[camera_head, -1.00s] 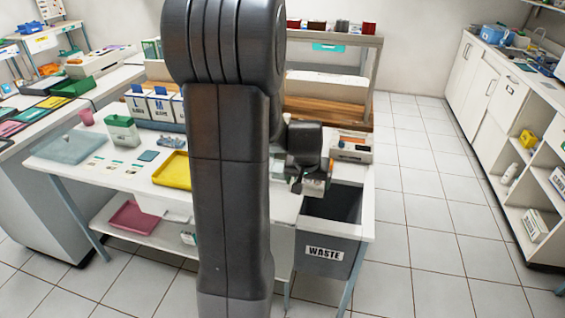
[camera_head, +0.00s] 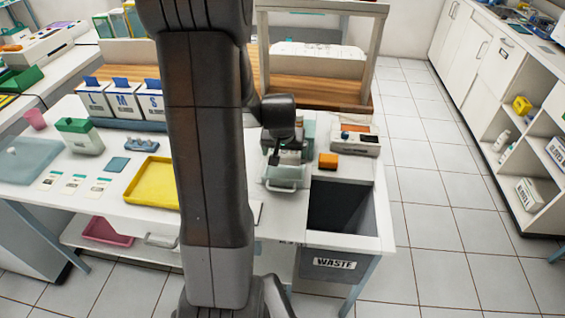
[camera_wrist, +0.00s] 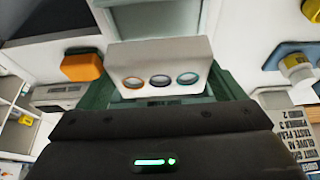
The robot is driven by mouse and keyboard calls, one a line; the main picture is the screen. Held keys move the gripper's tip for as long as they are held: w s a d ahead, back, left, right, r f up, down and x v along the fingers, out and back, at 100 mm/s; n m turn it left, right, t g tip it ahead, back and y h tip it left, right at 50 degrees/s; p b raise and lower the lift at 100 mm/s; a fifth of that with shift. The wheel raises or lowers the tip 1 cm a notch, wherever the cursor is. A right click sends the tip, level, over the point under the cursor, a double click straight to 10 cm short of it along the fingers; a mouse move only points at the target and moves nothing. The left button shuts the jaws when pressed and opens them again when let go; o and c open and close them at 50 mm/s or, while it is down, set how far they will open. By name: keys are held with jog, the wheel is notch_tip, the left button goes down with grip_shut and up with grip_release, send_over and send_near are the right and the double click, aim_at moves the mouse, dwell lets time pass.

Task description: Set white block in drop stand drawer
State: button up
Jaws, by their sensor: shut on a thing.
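The white block (camera_wrist: 160,66) is in my gripper, with three ringed round marks, orange, dark and teal, facing the wrist camera. My gripper (camera_head: 284,150) is shut on it, and the fingertips are hard to make out. The green drop stand (camera_head: 308,126) is at the right part of the white table, partly behind my gripper. Its pale drawer (camera_head: 285,184) is pulled out toward the table front, handle forward. My gripper is over the drawer and stand area. I cannot tell whether the block touches the drawer.
An orange block (camera_head: 328,161) lies right of the drawer, also in the wrist view (camera_wrist: 82,67). The open waste bin (camera_head: 340,205) is in front of it. A small device (camera_head: 355,140) stands behind. A yellow tray (camera_head: 152,183) is left of my arm. A wooden shelf (camera_head: 310,90) stands behind.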

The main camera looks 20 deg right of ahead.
aim_at(284, 162)
jog(key=shift+f, duration=2.75)
jog(key=shift+f+b, duration=0.25)
jog(key=shift+b, duration=0.15)
jog(key=o, duration=0.9)
jog(key=shift+r, duration=0.1)
jog(key=shift+c, duration=0.2)
jog(key=shift+r, duration=0.1)
jog(key=shift+s+a+r+p, duration=0.1)
jog(key=shift+r+p, duration=0.25)
jog(key=shift+r, duration=0.2)
jog(key=v, duration=1.1)
